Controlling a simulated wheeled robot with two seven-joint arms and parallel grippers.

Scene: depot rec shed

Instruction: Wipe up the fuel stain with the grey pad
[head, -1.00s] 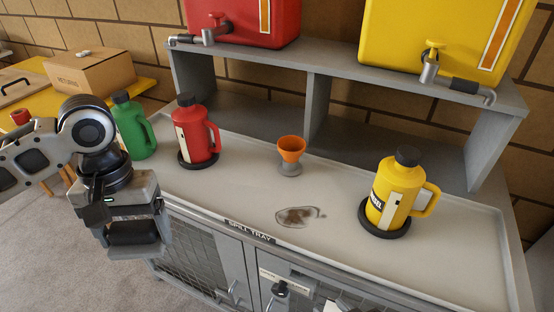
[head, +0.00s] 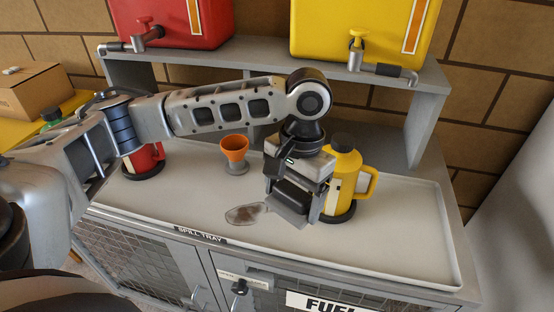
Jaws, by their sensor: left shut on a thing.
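The fuel stain (head: 246,213) is a brownish smear on the pale spill tray (head: 400,235), near its front edge. My left gripper (head: 294,205) is shut on the grey pad (head: 287,214), which shows as a flat grey edge below the jaws. The pad is just right of the stain and, in the picture, does not cover it. I cannot tell if the pad touches the tray. My right gripper is not in view.
A yellow jug (head: 345,178) stands close behind and right of my left gripper. An orange funnel (head: 234,150) stands behind the stain. A red jug (head: 150,160) is partly hidden by my left arm. Red (head: 180,22) and yellow (head: 345,28) tanks sit on the shelf above.

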